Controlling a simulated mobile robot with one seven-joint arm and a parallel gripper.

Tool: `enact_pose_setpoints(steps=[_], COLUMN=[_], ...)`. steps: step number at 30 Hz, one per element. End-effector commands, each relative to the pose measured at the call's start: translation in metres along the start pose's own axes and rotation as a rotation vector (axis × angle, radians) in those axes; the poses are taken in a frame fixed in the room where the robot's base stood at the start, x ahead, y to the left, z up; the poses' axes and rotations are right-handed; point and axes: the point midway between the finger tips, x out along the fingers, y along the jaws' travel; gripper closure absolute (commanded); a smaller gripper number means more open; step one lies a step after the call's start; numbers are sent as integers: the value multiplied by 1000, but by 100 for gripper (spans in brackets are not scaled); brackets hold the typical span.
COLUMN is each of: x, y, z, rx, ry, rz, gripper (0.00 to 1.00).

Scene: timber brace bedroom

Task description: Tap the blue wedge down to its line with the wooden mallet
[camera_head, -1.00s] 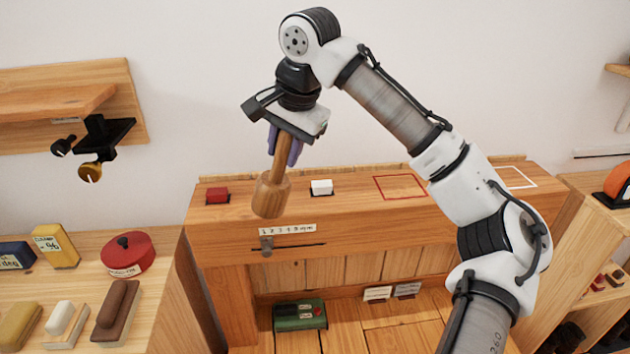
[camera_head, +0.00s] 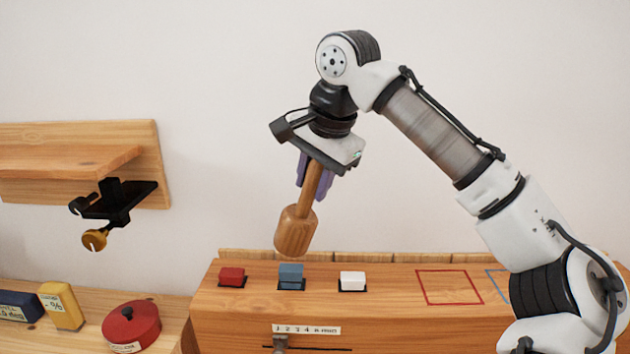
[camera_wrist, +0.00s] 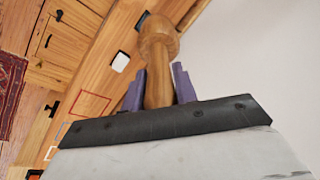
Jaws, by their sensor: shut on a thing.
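The blue wedge (camera_head: 291,276) stands in a dark slot in the timber bench top (camera_head: 390,285), between a red wedge (camera_head: 231,277) and a white wedge (camera_head: 352,280). It sticks up a little higher than those two, and a line shows across its face. My gripper (camera_head: 314,180) is shut on the handle of the wooden mallet (camera_head: 296,231), whose head hangs down. The head is above the blue wedge, apart from it. In the wrist view the mallet (camera_wrist: 158,50) sits between the purple fingers, and its head hides most of the blue wedge.
Red (camera_head: 449,287) and blue (camera_head: 497,283) outlined squares mark the bench top at right. A numbered scale with a slider (camera_head: 306,329) is on the bench front. A red round tin (camera_head: 131,326) and a yellow block (camera_head: 61,306) stand at left. A shelf (camera_head: 75,165) is on the wall.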

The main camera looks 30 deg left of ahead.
Motion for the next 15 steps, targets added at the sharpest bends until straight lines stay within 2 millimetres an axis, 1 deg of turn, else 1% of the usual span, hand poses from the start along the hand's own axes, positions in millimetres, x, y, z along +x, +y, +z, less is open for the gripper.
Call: enact_pose_setpoints(steps=[13,15], x=[1,6], y=[0,2], z=[0,0], rx=[0,0], ry=[1,0], rz=[-3,-3], gripper=[94,94])
